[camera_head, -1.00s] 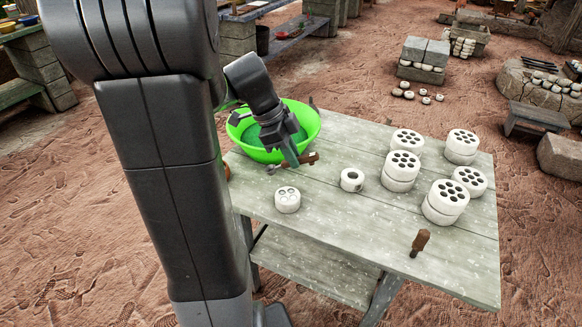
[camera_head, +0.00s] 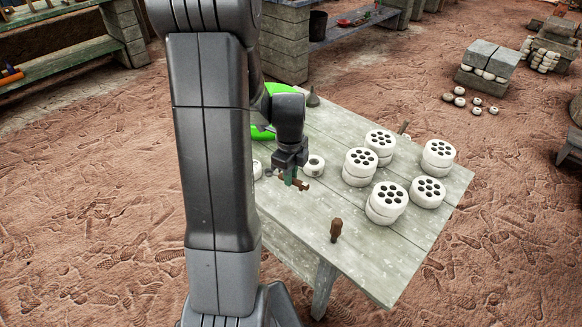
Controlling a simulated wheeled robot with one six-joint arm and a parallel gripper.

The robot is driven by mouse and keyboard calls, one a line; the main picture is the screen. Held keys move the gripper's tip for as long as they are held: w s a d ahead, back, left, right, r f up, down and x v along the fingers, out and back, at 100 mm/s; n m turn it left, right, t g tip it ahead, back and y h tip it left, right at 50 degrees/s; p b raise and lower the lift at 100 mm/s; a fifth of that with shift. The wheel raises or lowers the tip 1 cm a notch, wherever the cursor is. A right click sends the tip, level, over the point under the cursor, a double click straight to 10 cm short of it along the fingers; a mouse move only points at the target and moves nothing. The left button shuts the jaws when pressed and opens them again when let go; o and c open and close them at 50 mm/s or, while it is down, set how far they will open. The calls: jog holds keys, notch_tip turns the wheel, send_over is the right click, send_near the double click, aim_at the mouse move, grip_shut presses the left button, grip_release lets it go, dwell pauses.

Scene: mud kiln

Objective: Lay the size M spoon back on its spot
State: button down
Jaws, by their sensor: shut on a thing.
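My gripper (camera_head: 289,177) is over the grey wooden table, pointing down and shut on a small brown thing. This brown piece (camera_head: 304,185) sticks out to the right of the fingers and looks like the wooden spoon. Its size mark is too small to read, and the fingers hide part of it. It is low over the table, in front of a white ring-shaped piece (camera_head: 314,165); I cannot tell whether it touches the tabletop. I cannot make out a marked spot for the spoon.
White pieces with several holes (camera_head: 387,201) stand on the right of the table (camera_head: 300,215). A brown-handled tool (camera_head: 336,230) is near the front edge. A green bowl (camera_head: 263,133) is partly hidden behind my arm. The tabletop between is clear.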

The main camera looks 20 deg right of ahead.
jog(key=shift+f+b, duration=3.3)
jog(key=shift+f, duration=1.05)
jog(key=shift+f, duration=0.2)
jog(key=c, duration=0.7)
grip_release()
jog(key=shift+c, duration=0.2)
jog(key=shift+r, duration=0.15)
jog(key=shift+r+p, duration=2.1)
jog(key=shift+r, duration=0.75)
jog(key=shift+r, duration=0.15)
